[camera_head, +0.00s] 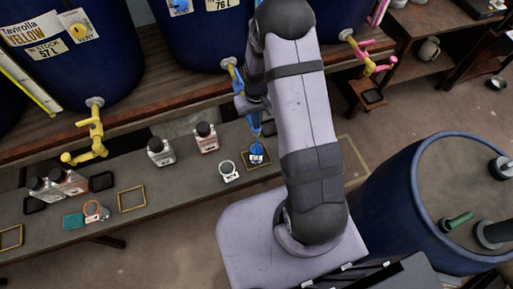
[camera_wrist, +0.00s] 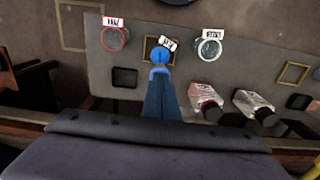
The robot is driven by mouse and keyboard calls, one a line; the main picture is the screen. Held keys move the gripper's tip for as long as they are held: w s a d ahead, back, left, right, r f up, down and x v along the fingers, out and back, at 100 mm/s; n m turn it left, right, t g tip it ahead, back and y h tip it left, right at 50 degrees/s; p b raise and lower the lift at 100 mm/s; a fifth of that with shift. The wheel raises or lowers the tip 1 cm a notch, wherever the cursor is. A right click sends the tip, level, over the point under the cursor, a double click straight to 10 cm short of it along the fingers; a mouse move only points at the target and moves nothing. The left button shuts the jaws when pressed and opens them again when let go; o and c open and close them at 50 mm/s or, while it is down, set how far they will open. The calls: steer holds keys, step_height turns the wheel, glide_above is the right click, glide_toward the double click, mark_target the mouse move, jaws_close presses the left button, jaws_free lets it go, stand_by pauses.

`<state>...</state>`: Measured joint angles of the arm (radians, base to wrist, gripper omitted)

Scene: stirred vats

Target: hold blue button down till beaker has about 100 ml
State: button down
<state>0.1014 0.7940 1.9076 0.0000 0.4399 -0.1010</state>
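A small beaker (camera_head: 257,157) with a white label stands in a yellow square outline on the bench, below the blue tap (camera_head: 238,84). Blue shows at its top; I cannot tell whether this is liquid, rim or spout. Its label (camera_wrist: 168,43) also shows in the wrist view, where a dark blue pipe (camera_wrist: 161,97) runs toward it. The liquid level is unreadable. My gripper (camera_head: 251,105) is beside the blue tap, partly behind my arm. Its fingertips are hidden, as is any button at the tap. A separate blue knob (camera_head: 180,6) is on the middle vat (camera_head: 205,42).
The yellow tap (camera_head: 94,135) is left and the pink tap (camera_head: 367,55) right. A white-rimmed beaker (camera_head: 229,171) stands close left of the blue one. A red-rimmed beaker (camera_wrist: 115,38) is on its other side. Bottles (camera_head: 160,151) stand farther left. A large blue drum (camera_head: 400,200) is right.

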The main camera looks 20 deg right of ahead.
steer(key=shift+r, duration=0.1)
stand_by(0.5)
step_height(320, 180, up, 8)
steer(key=p, duration=0.6)
steer(key=shift+p, duration=0.3)
stand_by(0.6)
